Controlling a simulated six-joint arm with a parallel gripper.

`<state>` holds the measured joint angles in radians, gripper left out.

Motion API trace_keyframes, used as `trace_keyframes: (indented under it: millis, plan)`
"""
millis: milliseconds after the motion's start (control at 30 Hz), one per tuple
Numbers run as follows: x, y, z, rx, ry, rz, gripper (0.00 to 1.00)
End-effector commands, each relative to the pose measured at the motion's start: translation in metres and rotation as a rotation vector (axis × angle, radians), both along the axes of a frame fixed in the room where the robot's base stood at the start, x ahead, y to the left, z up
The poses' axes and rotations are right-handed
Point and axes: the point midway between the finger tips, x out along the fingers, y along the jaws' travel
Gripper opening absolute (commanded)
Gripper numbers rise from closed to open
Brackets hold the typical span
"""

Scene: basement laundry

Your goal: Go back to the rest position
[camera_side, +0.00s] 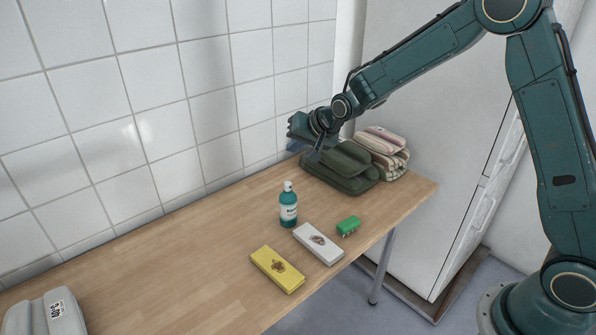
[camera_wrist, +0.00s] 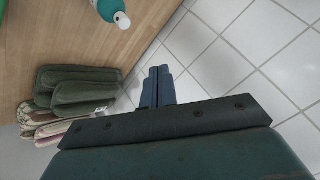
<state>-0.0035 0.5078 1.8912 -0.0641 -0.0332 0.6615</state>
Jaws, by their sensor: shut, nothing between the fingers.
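Striped cloths (camera_side: 384,150) lie beside the green stack. A teal bottle (camera_side: 288,208) stands mid-table. A white box (camera_side: 318,244), a yellow box (camera_side: 277,268) and a green block (camera_side: 348,226) lie near the front edge. A grey item (camera_side: 45,315) is at bottom left. The tiled wall (camera_side: 180,90) runs behind.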

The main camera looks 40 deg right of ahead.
Motion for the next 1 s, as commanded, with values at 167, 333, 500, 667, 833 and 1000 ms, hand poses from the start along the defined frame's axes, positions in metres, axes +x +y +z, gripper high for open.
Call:
trace_keyframes:
  millis: [167,333,500,667,833,1000]
  plan:
    - [-0.03,-0.002,0.036,-0.05,0.018,0.043,0.0]
    - [-0.065,-0.004,0.067,-0.104,0.043,0.09,0.0]
    - [-0.103,-0.006,0.092,-0.155,0.068,0.138,0.0]
    - [-0.141,-0.008,0.112,-0.2,0.092,0.184,0.0]
    - [-0.183,-0.01,0.128,-0.247,0.117,0.234,0.0]
    - [-0.226,-0.012,0.139,-0.292,0.143,0.283,0.0]
